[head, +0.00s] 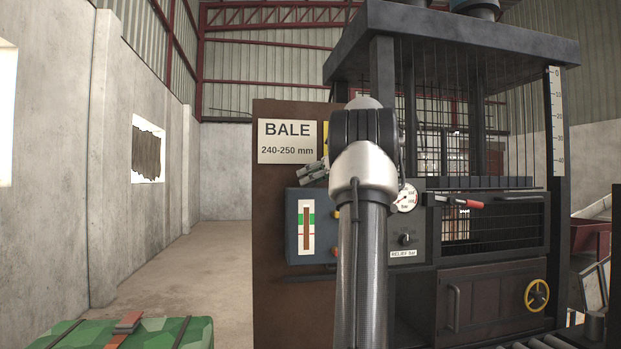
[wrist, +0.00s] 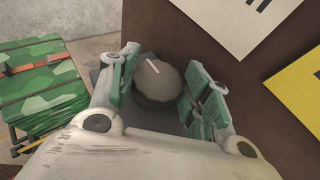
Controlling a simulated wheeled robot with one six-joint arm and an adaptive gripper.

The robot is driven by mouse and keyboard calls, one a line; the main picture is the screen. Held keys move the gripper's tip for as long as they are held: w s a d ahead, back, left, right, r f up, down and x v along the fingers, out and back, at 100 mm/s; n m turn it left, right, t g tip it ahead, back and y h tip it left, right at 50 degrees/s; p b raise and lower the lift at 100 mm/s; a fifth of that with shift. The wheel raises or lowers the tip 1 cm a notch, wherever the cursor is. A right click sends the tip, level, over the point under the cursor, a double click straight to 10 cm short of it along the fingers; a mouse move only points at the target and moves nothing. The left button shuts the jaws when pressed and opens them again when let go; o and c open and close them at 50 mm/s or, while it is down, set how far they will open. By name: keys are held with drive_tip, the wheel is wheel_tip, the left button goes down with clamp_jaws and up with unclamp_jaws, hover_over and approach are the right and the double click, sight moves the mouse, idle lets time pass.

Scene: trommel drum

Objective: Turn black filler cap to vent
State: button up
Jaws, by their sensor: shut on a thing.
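The filler cap (wrist: 160,82) shows in the wrist view as a round dark grey knob with a short white line on its top, slanting slightly from upper left to lower right. My gripper (wrist: 160,90) is shut on it, with a green-padded finger on its left and right sides. In the head view my gripper (head: 314,172) is above the tank, partly behind my arm, and I cannot make out the cap there. No vent marking is readable.
A brown panel with a BALE sign (head: 287,141) stands right behind the tank. A caged press with a pressure dial (head: 405,198), a red-handled lever (head: 470,203) and a yellow handwheel (head: 537,295) is to the right. A green patterned case (head: 170,332) is at lower left. Floor beyond it is clear.

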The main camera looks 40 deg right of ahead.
drive_tip(key=o, duration=1)
drive_tip(key=v, duration=1.2)
drive_tip(key=shift+d, duration=0.1)
